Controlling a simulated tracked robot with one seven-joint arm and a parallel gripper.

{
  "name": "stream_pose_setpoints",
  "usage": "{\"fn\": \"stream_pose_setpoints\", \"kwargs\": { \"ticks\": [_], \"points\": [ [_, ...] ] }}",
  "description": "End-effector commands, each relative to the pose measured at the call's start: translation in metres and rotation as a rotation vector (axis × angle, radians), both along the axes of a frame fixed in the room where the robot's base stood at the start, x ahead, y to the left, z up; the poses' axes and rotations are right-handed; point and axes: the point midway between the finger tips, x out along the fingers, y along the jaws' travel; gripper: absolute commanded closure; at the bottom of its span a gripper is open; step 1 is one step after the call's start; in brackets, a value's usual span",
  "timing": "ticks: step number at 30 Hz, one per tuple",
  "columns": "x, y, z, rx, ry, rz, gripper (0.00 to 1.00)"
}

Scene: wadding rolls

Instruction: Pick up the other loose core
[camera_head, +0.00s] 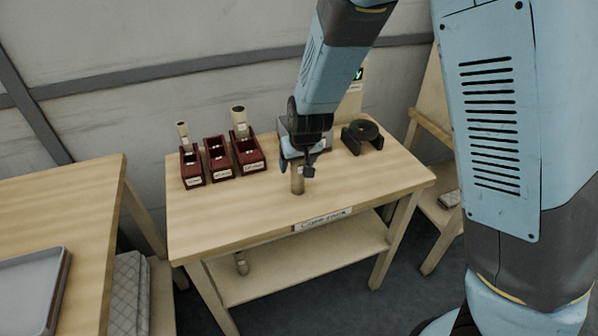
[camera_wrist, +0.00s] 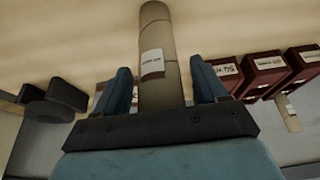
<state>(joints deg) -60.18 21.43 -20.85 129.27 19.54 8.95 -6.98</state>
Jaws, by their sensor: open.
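A tan cardboard core (camera_head: 297,182) with a white label stands upright on the wooden table, near its front middle. It also fills the centre of the wrist view (camera_wrist: 154,35). My gripper (camera_head: 303,166) is at the core's upper part in the head view and hides some of it. In the wrist view my gripper (camera_wrist: 164,88) is open, with one blue finger on each side of the core; contact cannot be told. Another core (camera_head: 241,264) shows on the shelf below the table, partly hidden by the tabletop.
Maroon labelled holders stand at the back left: left (camera_head: 193,170), middle (camera_head: 218,159) and right (camera_head: 249,153). Cores stand in the left and right ones. A dark ring-shaped fixture (camera_head: 363,136) is at the back right. The table's front right (camera_head: 380,185) is clear.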

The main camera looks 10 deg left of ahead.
Motion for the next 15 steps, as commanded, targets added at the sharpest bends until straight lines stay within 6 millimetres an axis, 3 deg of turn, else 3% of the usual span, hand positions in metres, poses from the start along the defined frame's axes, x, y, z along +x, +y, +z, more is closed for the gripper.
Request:
{"fn": "stream_pose_setpoints", "kwargs": {
  "ticks": [6,15],
  "points": [
    [0.0000,0.0004,0.0001,0.000,0.000,0.000,0.29],
    [-0.0002,0.0005,0.0003,0.000,0.000,0.001,0.58]
  ]
}}
